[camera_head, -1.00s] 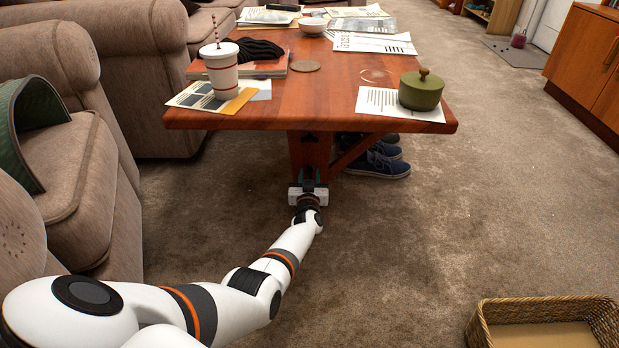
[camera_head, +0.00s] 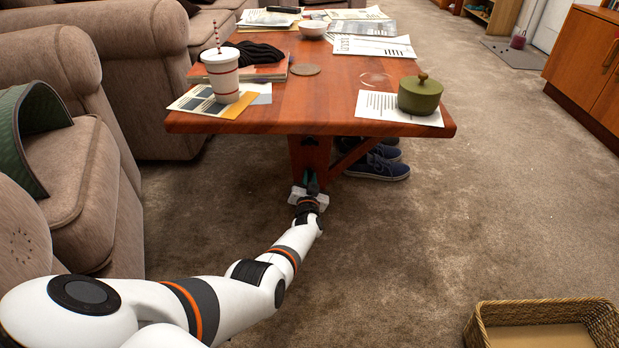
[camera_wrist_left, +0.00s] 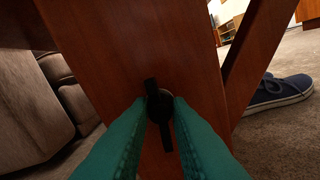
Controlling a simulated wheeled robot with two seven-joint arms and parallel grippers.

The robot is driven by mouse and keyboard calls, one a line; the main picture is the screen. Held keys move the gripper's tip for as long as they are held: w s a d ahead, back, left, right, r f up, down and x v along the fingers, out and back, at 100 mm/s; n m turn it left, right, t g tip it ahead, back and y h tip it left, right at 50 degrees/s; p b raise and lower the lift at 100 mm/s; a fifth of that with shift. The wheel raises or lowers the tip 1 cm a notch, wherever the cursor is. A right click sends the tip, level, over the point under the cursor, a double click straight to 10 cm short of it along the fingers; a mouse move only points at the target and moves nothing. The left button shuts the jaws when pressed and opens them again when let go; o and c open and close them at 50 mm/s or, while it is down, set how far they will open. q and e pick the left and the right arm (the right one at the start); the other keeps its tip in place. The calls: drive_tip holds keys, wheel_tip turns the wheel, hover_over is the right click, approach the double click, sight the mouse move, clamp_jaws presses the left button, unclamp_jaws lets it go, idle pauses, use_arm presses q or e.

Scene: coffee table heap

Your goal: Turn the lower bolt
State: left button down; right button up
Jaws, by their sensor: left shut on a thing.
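The lower bolt (camera_wrist_left: 152,88) is a dark knob with a black bar across it, on the flat face of the red-brown table leg (camera_wrist_left: 110,65). In the left wrist view, the teal fingers of my left gripper (camera_wrist_left: 163,103) are closed on it from both sides. The bar sticks out above and below the fingertips, its top leaning left. In the head view, my left gripper (camera_head: 311,185) is at the lower part of the leg (camera_head: 310,155) under the table's near end, its body tilted. The gripper hides the bolt there. My right gripper is not in view.
A small dark fitting (camera_head: 311,141) shows higher on the leg. The table (camera_head: 330,100) carries a cup (camera_head: 222,78), a green pot (camera_head: 420,95) and papers. Blue shoes (camera_head: 380,168) are right of the leg. A wicker basket (camera_head: 545,312) stands at lower right; carpet between is clear.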

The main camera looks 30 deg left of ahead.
use_arm(q)
drive_tip(key=m, duration=0.3)
drive_tip(key=shift+m, duration=0.3)
drive_tip(key=m, duration=0.4)
drive_tip(key=shift+m+p, duration=0.3)
drive_tip(key=m, duration=0.4)
drive_tip(key=shift+m, duration=2.2)
drive_tip(key=c, duration=1.3)
unclamp_jaws()
